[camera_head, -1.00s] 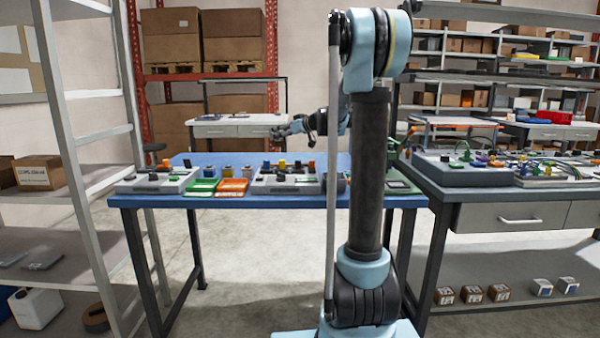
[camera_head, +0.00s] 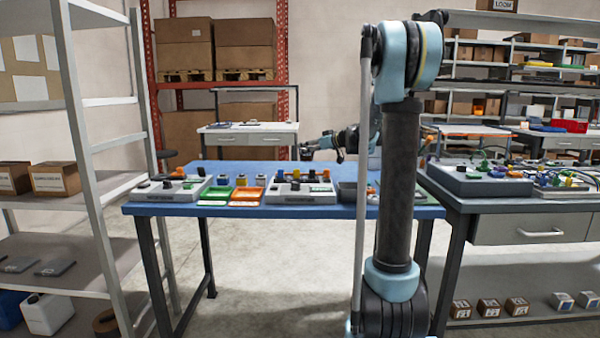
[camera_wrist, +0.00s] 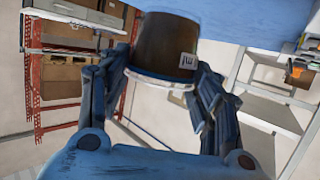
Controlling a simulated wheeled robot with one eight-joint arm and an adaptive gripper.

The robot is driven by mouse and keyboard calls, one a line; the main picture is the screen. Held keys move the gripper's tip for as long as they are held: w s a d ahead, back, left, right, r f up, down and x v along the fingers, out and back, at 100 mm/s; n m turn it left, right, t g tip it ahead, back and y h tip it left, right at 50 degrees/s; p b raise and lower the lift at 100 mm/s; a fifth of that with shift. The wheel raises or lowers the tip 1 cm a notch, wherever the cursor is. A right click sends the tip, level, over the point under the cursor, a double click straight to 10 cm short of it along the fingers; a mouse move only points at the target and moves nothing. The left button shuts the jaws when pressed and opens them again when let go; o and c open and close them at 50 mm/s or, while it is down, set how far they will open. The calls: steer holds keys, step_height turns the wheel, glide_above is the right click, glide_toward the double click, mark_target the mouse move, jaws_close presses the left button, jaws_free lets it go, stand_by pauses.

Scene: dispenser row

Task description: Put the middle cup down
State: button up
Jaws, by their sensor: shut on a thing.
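My gripper (camera_wrist: 160,68) is shut on a dark brown cup (camera_wrist: 165,38) with a pale band and a small white label, seen close in the wrist view. The fingers close on both sides of the cup. In the head view my gripper (camera_head: 322,147) is above the back edge of the blue table (camera_head: 170,209), apart from the tabletop. The cup is too small there to make out clearly.
On the table are a grey unit (camera_head: 172,188), a green tray (camera_head: 214,194), an orange tray (camera_head: 249,194), another grey unit (camera_head: 302,190) and a dark bin (camera_head: 348,192). A shelf rack (camera_head: 95,140) stands left. A grey bench (camera_head: 500,198) is at right.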

mark_target(310, 161)
steer(key=shift+f, duration=3.5)
steer(key=o, duration=1.3)
